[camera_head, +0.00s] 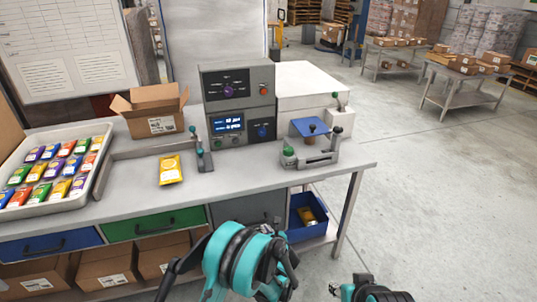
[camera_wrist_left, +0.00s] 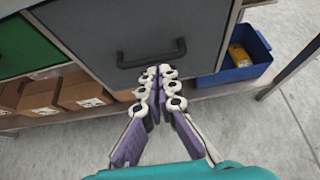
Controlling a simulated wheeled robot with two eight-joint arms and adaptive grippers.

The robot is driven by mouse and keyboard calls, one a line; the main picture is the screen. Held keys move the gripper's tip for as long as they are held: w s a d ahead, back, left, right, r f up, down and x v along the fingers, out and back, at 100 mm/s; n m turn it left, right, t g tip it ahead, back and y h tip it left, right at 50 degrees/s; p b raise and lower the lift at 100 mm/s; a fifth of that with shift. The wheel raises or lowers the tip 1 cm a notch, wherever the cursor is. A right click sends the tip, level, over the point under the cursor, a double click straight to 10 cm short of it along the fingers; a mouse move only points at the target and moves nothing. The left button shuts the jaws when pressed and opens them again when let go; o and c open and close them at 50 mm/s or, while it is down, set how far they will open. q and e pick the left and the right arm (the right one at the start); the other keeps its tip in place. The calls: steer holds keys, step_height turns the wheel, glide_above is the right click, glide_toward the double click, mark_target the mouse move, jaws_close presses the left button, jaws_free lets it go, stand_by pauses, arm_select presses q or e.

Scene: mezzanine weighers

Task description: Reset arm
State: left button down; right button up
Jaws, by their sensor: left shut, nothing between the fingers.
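My left arm (camera_head: 240,260) is teal and black and reaches up from the bottom of the head view, in front of the bench drawers. Its fingers are hidden there behind the wrist. In the left wrist view my left gripper (camera_wrist_left: 160,80) is shut and empty, its white and purple fingers together at the tips. In that picture the tips appear just below the black handle (camera_wrist_left: 151,57) of the grey drawer (camera_wrist_left: 110,25); I cannot tell whether they touch it. Part of my right arm (camera_head: 370,291) shows at the bottom edge; its fingers are not visible.
The bench (camera_head: 120,213) holds a tray (camera_head: 97,165) of colourful packets, an open carton (camera_head: 150,115), a yellow packet (camera_head: 171,169) and a grey control unit (camera_head: 238,103). A blue bin (camera_head: 298,230) with a yellow item stands on the lower shelf.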

arm_select(q)
steer(key=s+a+r+n+g+h, duration=0.1)
steer(key=s+a+r+n, duration=0.4)
steer(key=r+n, duration=0.25)
steer(key=s+a+r+n+g, duration=0.2)
steer(key=s+a+r+n, duration=0.4)
steer(key=r, duration=0.3)
steer(key=s+a+r+n+h, duration=0.1)
steer(key=s+a+r+n, duration=0.1)
steer(key=s+n, duration=0.7)
steer(key=s+a+r+n+g+h, duration=0.1)
steer(key=s+a+r+n, duration=0.1)
steer(key=s+n, duration=0.8)
steer(key=s, duration=0.3)
steer(key=shift+h, duration=0.4)
